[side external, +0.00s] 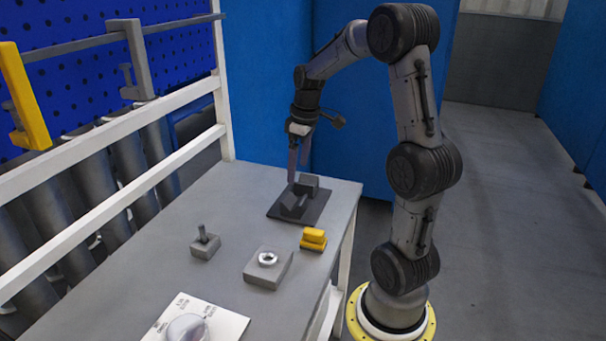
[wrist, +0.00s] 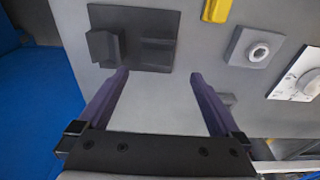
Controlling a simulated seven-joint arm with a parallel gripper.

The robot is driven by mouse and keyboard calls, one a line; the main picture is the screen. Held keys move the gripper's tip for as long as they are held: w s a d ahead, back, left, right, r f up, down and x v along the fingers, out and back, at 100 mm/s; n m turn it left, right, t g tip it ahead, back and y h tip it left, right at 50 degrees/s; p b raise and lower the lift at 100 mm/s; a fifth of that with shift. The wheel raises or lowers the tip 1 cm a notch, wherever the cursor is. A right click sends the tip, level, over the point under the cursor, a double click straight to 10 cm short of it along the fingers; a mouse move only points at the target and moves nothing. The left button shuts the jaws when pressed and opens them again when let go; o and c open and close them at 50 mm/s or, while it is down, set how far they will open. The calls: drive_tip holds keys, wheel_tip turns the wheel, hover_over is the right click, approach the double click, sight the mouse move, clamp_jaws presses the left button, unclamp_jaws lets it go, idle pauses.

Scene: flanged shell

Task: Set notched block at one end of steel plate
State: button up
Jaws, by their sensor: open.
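The steel plate (side external: 308,218) is a dark flat square at the far end of the table. It also shows at the top of the wrist view (wrist: 150,18). A dark grey block with a stepped outline, which looks like the notched block (wrist: 103,46), stands at the plate's left edge in the wrist view. A second low, grooved dark piece (wrist: 157,46) sits on the plate to its right. Which of the two is which in the side view is unclear. My gripper (side external: 298,172) is open and empty above the plate; its fingers (wrist: 159,75) are spread apart, with nothing between them.
A yellow block (side external: 313,239), a grey block with a ring (side external: 268,266) and a grey block with an upright pin (side external: 205,244) stand nearer on the table. A white panel with a knob (side external: 196,322) is at the front. A white rail frame (side external: 110,135) borders the left side.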

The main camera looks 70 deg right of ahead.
drive_tip(key=s+a+r+t, duration=0.1)
drive_tip(key=s+a+r, duration=0.15)
drive_tip(key=a, duration=0.55)
drive_tip(key=s+a+r+t, duration=0.1)
drive_tip(key=a+r, duration=0.3)
drive_tip(key=a, duration=0.3)
drive_tip(key=s+a+t, duration=0.2)
drive_tip(key=s+a, duration=0.6)
drive_tip(key=shift+s+a+f, duration=0.25)
drive_tip(key=shift+a, duration=0.15)
